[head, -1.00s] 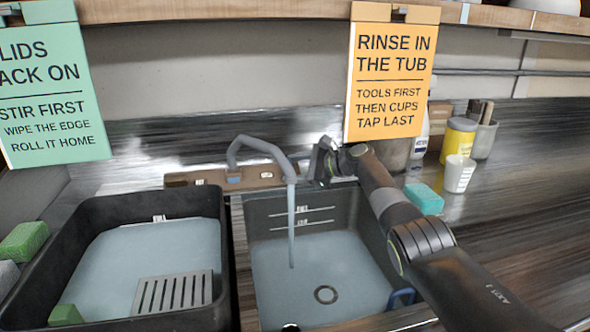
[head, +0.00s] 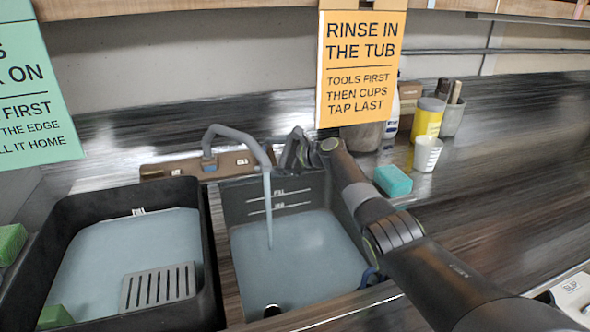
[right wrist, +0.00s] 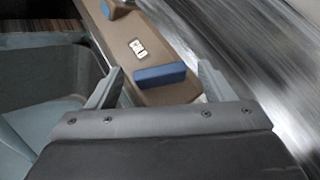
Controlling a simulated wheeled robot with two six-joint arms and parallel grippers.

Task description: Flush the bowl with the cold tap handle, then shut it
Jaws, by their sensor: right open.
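The grey tap spout (head: 235,138) stands on a brown deck (head: 160,171) behind the bowl. A stream of water (head: 268,210) runs from it into the bowl (head: 230,250), which holds cloudy blue-grey water. A blue tap handle (right wrist: 158,76) lies on the deck in the right wrist view, between the open fingers of my right gripper (right wrist: 157,85). I cannot tell whether they touch it. In the head view my right gripper (head: 290,152) is at the deck's right end and hides that handle. My left gripper is not in view.
A dark tub (head: 50,235) with water and a slotted grey plate (head: 158,286) stands left of the bowl. A teal sponge (head: 393,180), white cup (head: 427,154) and yellow jar (head: 428,118) stand right. An orange sign (head: 361,70) hangs above.

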